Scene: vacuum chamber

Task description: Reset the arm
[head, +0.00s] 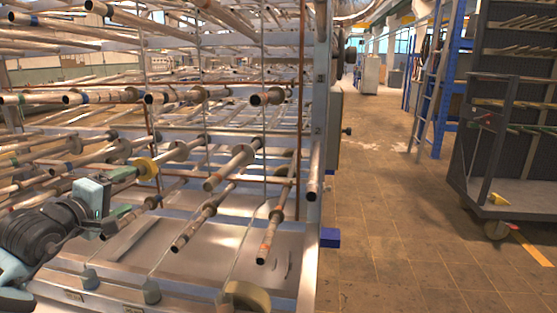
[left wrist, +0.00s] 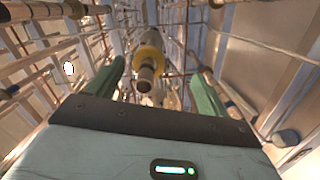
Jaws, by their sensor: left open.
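My left gripper (head: 132,190) comes in from the left in the head view, in front of the metal tube rack. Its green fingers are spread wide in the left wrist view (left wrist: 156,70). A tube with a yellow collar (head: 146,168) points towards the gripper; in the left wrist view the yellow collar (left wrist: 150,55) appears between the two fingers, with gaps on both sides. I see no finger touching the tube. How far the tube end is from the gripper is hard to tell. My right gripper is in neither view.
The rack's tubes (head: 228,170) stick out close around the left arm, above a shiny metal floor panel (head: 215,245). A rack post (head: 312,200) stands at centre.

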